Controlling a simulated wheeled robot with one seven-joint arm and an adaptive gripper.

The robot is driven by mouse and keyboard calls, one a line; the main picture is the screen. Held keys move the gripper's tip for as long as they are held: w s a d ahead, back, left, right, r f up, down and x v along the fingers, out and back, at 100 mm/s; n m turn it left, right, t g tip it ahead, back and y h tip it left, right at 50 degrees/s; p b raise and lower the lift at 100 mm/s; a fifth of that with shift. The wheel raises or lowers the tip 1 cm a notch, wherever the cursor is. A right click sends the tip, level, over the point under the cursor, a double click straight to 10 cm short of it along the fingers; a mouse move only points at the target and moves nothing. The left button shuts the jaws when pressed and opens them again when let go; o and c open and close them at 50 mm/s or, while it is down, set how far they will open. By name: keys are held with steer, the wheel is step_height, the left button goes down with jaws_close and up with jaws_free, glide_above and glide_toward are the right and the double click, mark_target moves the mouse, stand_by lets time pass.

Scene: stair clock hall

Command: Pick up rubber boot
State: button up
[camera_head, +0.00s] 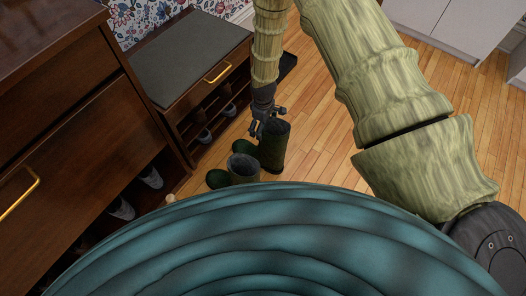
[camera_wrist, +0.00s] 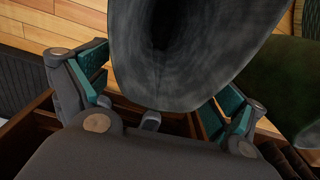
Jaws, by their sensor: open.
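Two dark green rubber boots stand on the wooden floor in the head view. The taller-looking boot (camera_head: 275,147) is right below my gripper (camera_head: 267,124). The other boot (camera_head: 243,168) stands just to its left and nearer, with its grey-lined opening showing. In the wrist view, one boot's grey lining and opening (camera_wrist: 180,55) fill the space ahead of and between the open fingers of my gripper (camera_wrist: 157,90). I cannot tell whether the fingers touch it. Another green boot (camera_wrist: 285,88) shows at the right edge there.
A dark bench (camera_head: 190,60) with a grey cushion and shoe cubbies stands left of the boots. A tall brown cabinet (camera_head: 75,110) with a brass handle is at the left. A dark tray (camera_head: 288,66) lies behind my arm. The wooden floor (camera_head: 315,135) right of the boots is clear.

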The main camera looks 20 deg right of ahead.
steer(key=shift+f, duration=0.1)
steer(key=shift+c, duration=0.2)
jaws_close()
